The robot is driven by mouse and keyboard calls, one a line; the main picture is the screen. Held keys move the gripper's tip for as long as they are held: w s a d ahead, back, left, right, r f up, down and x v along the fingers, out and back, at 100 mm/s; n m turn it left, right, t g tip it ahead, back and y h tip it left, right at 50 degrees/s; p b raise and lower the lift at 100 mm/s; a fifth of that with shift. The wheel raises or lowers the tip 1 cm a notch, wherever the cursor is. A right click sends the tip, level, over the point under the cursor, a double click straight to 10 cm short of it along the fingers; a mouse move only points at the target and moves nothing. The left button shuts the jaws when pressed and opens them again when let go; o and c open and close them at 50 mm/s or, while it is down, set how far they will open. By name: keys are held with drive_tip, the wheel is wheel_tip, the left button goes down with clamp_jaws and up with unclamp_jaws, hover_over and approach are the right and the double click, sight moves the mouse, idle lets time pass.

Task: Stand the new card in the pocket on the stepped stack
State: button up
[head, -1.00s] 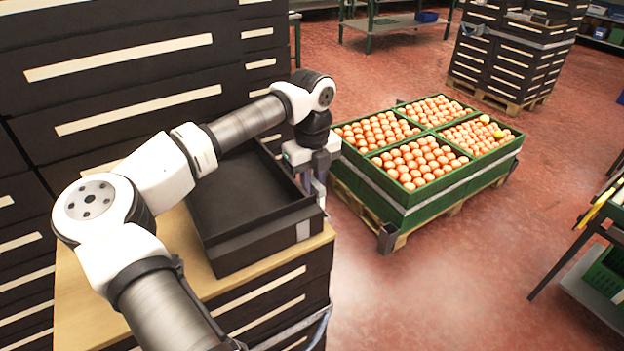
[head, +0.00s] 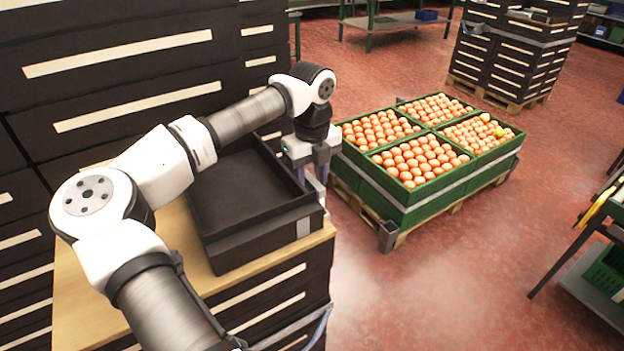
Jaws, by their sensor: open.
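The stepped stack (head: 285,310) of black crates with pale slots stands at the lower left, with a wooden-coloured top surface. An open, empty black crate (head: 225,258) sits on it. A small pale grey patch, possibly the pocket (head: 303,228), is on the crate's near face by its right corner. My gripper (head: 311,178) points down at the crate's right-hand edge, its two fingers spread apart. A thin pale piece, possibly the card (head: 322,195), shows just below the right finger. It is too small to tell whether it stands in a pocket.
Tall black crates (head: 120,75) rise behind and left of my arm. A dark-framed table (head: 580,245) is at the right edge. Red floor between is clear.

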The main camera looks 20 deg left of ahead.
wheel_tip(320, 180, up, 13)
drive_tip(key=b, duration=0.1)
idle(0.6)
wheel_tip(320, 180, up, 7)
drive_tip(key=p, duration=0.5)
drive_tip(key=shift+p, duration=0.3)
drive_tip(key=shift+s+f, duration=0.1)
drive_tip(key=shift+f, duration=0.05)
